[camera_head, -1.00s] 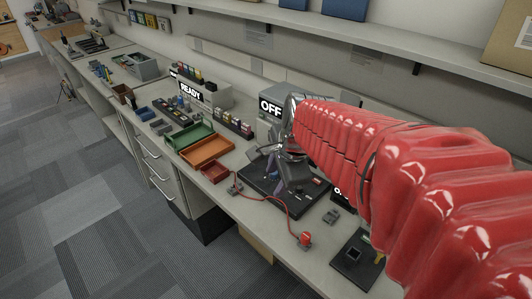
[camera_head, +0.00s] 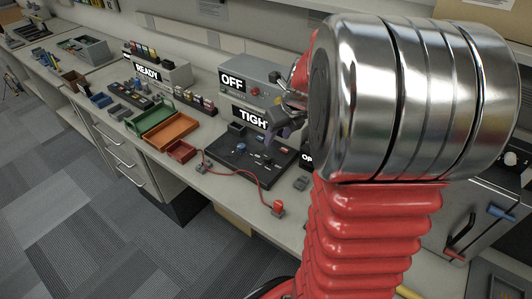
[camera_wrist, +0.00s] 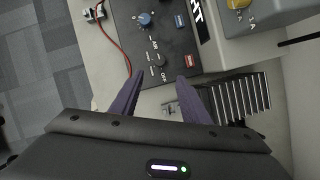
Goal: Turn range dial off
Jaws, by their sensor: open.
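A black board (camera_head: 232,160) lies on the bench with a blue knob (camera_head: 241,147) and small controls. In the wrist view the board (camera_wrist: 124,20) shows the blue knob (camera_wrist: 145,19) and a small dark dial (camera_wrist: 158,60) with white lettering, including OFF, beside it. I cannot read a range label on it. My gripper (camera_wrist: 159,75) has two purple fingers spread apart and empty, their tips on either side of the dark dial; contact cannot be told. In the head view my gripper (camera_head: 284,127) is above the board's far right part, partly hidden by my arm.
A grey box (camera_head: 250,80) with an OFF sign and a TIGHT sign (camera_head: 254,118) stand behind the board. A red cable (camera_head: 240,172) runs along the front. Trays, including an orange one (camera_head: 175,133), lie left.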

